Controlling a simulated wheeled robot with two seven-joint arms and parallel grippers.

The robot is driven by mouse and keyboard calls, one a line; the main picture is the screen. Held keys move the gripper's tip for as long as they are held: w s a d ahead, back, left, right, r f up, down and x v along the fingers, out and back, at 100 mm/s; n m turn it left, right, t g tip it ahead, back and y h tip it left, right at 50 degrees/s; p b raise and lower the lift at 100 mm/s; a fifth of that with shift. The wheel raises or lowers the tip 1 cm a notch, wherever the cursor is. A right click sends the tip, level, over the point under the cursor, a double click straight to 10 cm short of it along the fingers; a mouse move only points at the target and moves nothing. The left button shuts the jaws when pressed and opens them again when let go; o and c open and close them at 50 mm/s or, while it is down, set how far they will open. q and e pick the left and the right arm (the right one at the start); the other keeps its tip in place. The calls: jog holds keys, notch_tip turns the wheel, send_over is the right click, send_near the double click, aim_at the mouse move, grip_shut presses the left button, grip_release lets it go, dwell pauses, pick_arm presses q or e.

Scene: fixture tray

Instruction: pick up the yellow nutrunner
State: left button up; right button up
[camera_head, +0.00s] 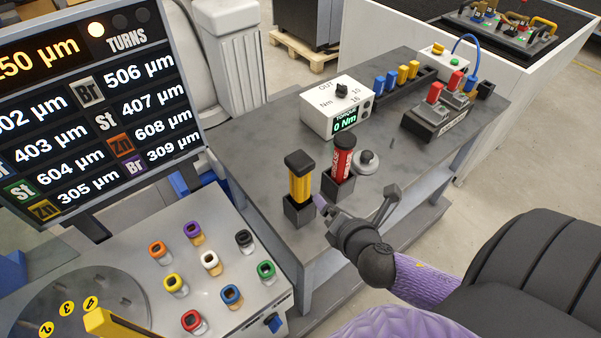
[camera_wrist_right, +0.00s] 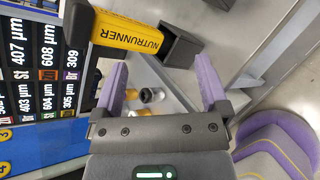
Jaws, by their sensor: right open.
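The yellow nutrunner (camera_head: 301,187) has a black cap and stands upright in a dark square holder (camera_head: 298,212) on the grey bench. In the right wrist view the nutrunner (camera_wrist_right: 130,32) shows its lettered yellow body, with its end in the holder (camera_wrist_right: 180,46). My right gripper (camera_head: 356,198) is open and empty, just right of the nutrunner near the bench's front edge. In the wrist view its purple-lined fingers (camera_wrist_right: 162,66) are spread apart, with the nutrunner beyond the fingertips. My left gripper is not in view.
A red nutrunner (camera_head: 342,160) stands in its holder close behind, beside a grey round knob (camera_head: 366,162). A white torque box (camera_head: 338,108) sits farther back. A panel with several coloured sockets (camera_head: 210,262) is at lower left, below a large display (camera_head: 95,105).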

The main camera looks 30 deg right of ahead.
aim_at(305, 190)
jog(key=w+f+n+y, duration=0.1)
jog(key=w+n, duration=0.2)
jog(key=n, duration=0.1)
jog(key=w+f+n+y, duration=0.1)
jog(key=w+n, duration=0.3)
jog(key=w+a+f+n+t+y+b, duration=0.1)
jog(key=w+n+y, duration=0.1)
jog(key=n, duration=0.3)
jog(key=shift+w+f, duration=0.1)
jog(key=shift+w, duration=0.75)
grip_shut()
